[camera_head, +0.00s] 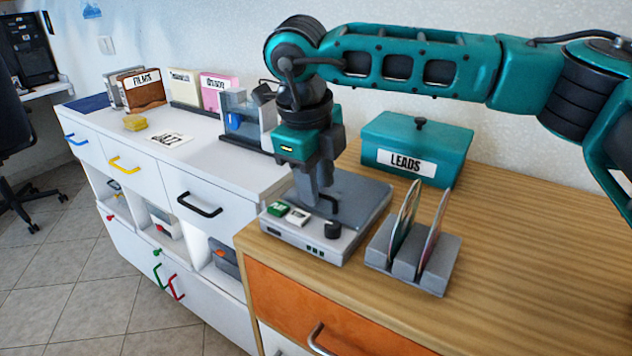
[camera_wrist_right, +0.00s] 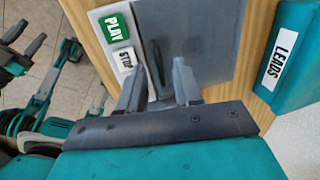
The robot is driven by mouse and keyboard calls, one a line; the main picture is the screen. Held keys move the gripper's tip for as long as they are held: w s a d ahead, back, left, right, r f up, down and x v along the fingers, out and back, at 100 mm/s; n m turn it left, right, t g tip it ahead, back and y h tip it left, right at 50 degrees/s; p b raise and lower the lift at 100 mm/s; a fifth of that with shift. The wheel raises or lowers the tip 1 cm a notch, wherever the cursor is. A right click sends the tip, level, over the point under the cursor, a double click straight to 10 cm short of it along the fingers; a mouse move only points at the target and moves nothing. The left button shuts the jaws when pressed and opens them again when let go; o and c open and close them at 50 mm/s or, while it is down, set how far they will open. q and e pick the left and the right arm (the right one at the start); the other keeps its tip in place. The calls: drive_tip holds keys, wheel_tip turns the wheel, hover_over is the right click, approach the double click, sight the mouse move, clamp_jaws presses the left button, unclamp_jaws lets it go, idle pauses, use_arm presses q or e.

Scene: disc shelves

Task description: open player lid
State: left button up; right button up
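The disc player (camera_head: 340,256) is a light grey box at the left end of the wooden counter. Its dark grey lid (camera_head: 362,203) lies flat on top and looks shut; it also shows in the wrist view (camera_wrist_right: 208,40). A small dark handle (camera_wrist_right: 156,57) stands on the lid's edge near the buttons. My right gripper (camera_head: 317,192) points down over the lid. In the wrist view its fingers (camera_wrist_right: 158,68) are apart, with the handle between their tips; contact cannot be told. My left gripper (camera_wrist_right: 26,38) shows at the wrist view's left edge, fingers apart, away from the player.
Green PLAY (camera_head: 278,209) and white STOP (camera_head: 298,216) buttons and a dark knob (camera_head: 333,230) are on the player's front. A grey disc rack (camera_head: 432,278) stands right of it. A teal LEADS box (camera_head: 417,147) is behind. The counter's right side is clear.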

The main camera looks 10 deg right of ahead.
drive_tip(key=shift+f, duration=0.15)
drive_tip(key=shift+c, duration=0.4)
clamp_jaws()
idle(1.0)
